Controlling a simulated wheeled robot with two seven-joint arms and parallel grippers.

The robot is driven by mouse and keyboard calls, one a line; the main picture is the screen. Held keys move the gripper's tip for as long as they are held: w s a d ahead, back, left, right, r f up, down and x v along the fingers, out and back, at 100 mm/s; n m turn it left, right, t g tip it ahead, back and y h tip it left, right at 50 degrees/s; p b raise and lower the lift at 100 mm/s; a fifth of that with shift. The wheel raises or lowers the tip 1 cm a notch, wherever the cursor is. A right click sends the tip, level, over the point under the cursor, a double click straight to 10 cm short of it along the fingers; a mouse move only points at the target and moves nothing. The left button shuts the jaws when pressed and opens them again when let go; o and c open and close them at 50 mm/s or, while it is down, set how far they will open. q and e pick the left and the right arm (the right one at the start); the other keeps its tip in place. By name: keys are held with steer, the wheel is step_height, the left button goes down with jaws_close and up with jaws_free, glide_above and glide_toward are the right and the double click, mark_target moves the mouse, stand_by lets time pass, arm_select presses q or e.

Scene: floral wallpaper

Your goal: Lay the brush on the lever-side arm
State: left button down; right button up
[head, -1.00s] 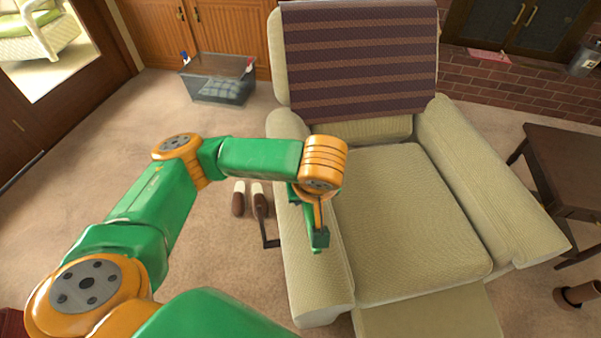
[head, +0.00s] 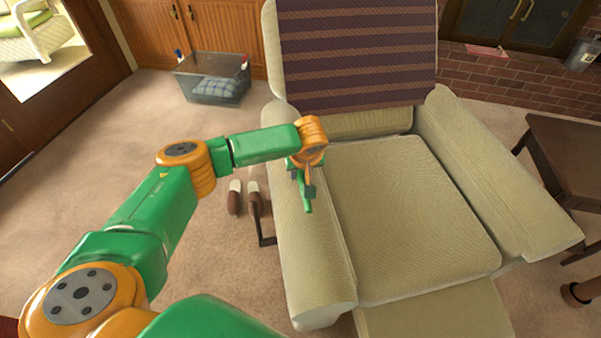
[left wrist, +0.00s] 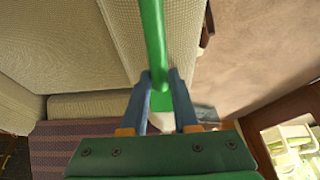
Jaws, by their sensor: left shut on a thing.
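The beige recliner chair has a lever (head: 265,228) beside its left armrest, the lever-side arm (head: 315,257). My left gripper (head: 306,184) is over the upper part of that armrest. It is shut on the green brush (head: 308,206). In the left wrist view the gripper's blue-grey fingers (left wrist: 162,76) close on the brush's green handle (left wrist: 153,35), which points away from the palm, above the beige upholstery. The brush's other end is mostly hidden by the gripper. I cannot tell whether the brush touches the armrest. My right gripper is out of view.
Brown-and-white slippers (head: 235,197) lie on the carpet left of the chair. A clear bin (head: 213,92) stands by the wooden cabinet. A striped throw (head: 355,60) covers the backrest. The seat (head: 410,220) is clear. A dark side table (head: 565,150) stands at right.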

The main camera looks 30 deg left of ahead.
arm_select(q)
steer(key=c, duration=1.1)
jaws_free()
steer(key=shift+f, duration=0.15)
steer(key=o, duration=0.4)
steer(key=shift+d+r, duration=0.1)
steer(key=shift+r, duration=0.4)
steer(key=p+v, duration=0.2)
steer(key=v, duration=0.9)
steer(key=shift+s+d+r+p, duration=0.1)
steer(key=shift+r+p, duration=0.15)
steer(key=shift+p, duration=0.05)
